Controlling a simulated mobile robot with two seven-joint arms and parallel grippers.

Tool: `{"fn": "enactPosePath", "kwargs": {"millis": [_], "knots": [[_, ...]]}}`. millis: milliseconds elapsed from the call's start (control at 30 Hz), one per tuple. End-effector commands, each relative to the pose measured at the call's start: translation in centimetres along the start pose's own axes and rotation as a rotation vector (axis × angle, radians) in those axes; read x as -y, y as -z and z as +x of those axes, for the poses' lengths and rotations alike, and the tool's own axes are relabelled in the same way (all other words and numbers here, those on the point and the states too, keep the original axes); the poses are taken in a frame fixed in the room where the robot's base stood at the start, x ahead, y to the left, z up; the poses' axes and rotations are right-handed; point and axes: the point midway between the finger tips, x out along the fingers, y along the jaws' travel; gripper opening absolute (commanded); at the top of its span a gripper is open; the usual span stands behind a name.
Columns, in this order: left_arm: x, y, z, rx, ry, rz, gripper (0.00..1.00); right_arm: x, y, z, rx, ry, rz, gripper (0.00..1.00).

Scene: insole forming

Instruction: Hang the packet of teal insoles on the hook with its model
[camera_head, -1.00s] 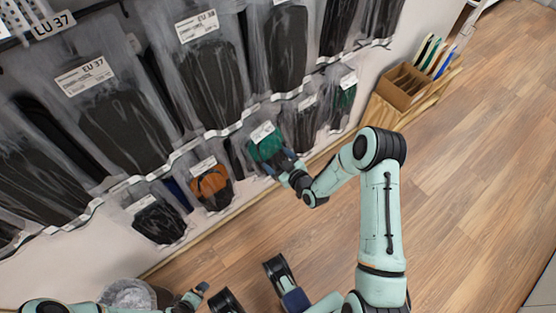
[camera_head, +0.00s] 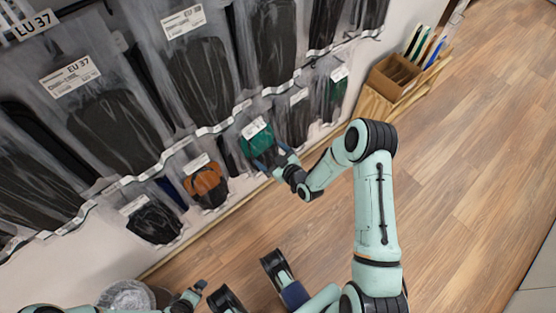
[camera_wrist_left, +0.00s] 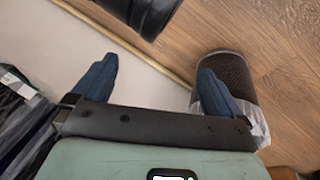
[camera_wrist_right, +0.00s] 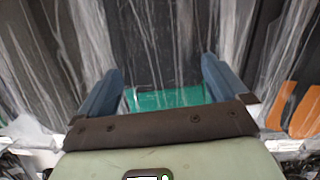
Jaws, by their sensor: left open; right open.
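A clear packet of teal insoles (camera_head: 258,142) with a white label is in the lower row on the wall, between an orange packet and dark packets. My right gripper (camera_head: 270,161) is open at its lower end. In the right wrist view the teal (camera_wrist_right: 168,99) shows between the spread fingers; I cannot tell whether they touch it. A second green packet (camera_head: 336,90) is farther right in the same row. The hooks are too small to make out. My left gripper (camera_head: 203,287) is open and low near the floor, with nothing between its fingers in the left wrist view (camera_wrist_left: 152,84).
Larger packets of dark insoles (camera_head: 200,68) hang above. The orange packet (camera_head: 205,180) and a black packet (camera_head: 155,222) are left of the teal one. A wooden box (camera_head: 392,80) stands at the right. A lined bin (camera_head: 125,295) stands at bottom left. The floor at right is clear.

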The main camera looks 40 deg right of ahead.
Motion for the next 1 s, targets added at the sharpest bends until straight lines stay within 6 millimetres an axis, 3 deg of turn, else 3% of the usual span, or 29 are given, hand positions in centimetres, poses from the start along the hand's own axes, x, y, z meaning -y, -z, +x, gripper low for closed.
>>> {"fn": "enactPosePath", "kwargs": {"millis": [167, 400, 600, 800, 1000], "knots": [[-0.3, -0.7, -0.9, 0.022, -0.002, 0.001, 1.0, -0.1, 0.1, -2.5, 0.002, -0.001, 0.001, 1.0], [-0.8, -2.5, -2.5, 0.079, -0.006, 0.006, 1.0, -0.1, 0.2, -8.1, 0.002, -0.001, 0.001, 1.0], [-1.0, -3.6, -3.2, 0.112, -0.008, 0.009, 1.0, 0.0, 0.1, -11.7, 0.001, -0.001, 0.001, 1.0], [-1.1, -4.0, -3.5, 0.124, -0.008, 0.009, 1.0, 0.0, 0.0, -13.3, -0.001, 0.0, -0.001, 1.0], [-1.1, -4.0, -3.5, 0.126, -0.008, 0.009, 1.0, 0.0, 0.0, -13.4, -0.001, 0.0, -0.001, 1.0]]}}
